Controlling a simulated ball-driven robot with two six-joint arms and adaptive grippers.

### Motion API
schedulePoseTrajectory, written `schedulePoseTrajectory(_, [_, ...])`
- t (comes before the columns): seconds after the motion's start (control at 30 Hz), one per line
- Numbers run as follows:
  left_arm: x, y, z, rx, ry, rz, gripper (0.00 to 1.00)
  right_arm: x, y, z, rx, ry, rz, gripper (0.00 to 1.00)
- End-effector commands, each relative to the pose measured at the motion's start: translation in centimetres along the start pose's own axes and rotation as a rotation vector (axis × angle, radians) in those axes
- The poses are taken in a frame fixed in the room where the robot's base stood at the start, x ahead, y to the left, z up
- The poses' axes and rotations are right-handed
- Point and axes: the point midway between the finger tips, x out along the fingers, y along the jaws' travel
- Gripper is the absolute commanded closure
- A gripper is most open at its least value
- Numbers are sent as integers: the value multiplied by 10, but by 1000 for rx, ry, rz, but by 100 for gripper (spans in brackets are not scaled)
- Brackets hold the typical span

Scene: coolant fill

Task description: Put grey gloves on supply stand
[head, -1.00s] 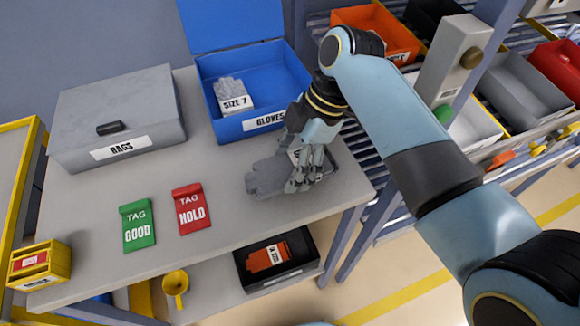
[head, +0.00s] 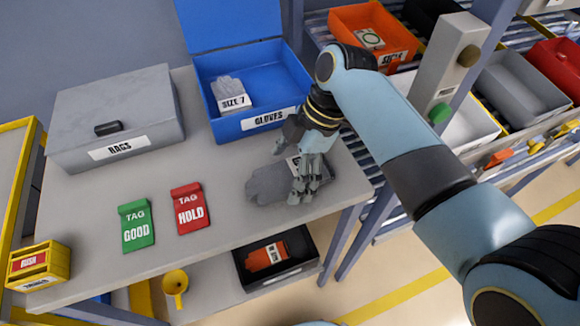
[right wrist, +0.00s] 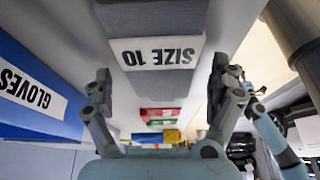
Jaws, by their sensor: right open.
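The grey gloves (head: 268,183) lie flat on the grey table, in front of the blue gloves box. Their white band reads SIZE 10 in the right wrist view (right wrist: 157,52). My right gripper (head: 291,168) is over the right end of the gloves, with its fingers spread. In the right wrist view the gripper (right wrist: 161,92) is open, and the label shows ahead between its fingers, with a gap on each side. The gripper and wrist hide part of the gloves in the head view. My left gripper is out of view. I cannot tell which thing is the supply stand.
The blue gloves box (head: 225,124) stands open, with SIZE 7 gloves (head: 230,92) inside. A grey rags box (head: 115,115), a green tag (head: 136,224) and a red tag (head: 191,208) are on the table. A rack with bins, one orange (head: 345,20), stands behind my right arm.

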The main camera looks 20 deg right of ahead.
Motion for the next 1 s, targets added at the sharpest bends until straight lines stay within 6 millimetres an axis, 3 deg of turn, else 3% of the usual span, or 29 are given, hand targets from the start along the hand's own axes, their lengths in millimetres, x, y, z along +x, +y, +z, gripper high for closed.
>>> schedulePoseTrajectory(0.5, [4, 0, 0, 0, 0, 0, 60, -72, 0, 0, 0, -1, 1, 8])
schedulePoseTrajectory(1.0, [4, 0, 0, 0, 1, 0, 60, -76, 0, -1, 0, 0, 0, 8])
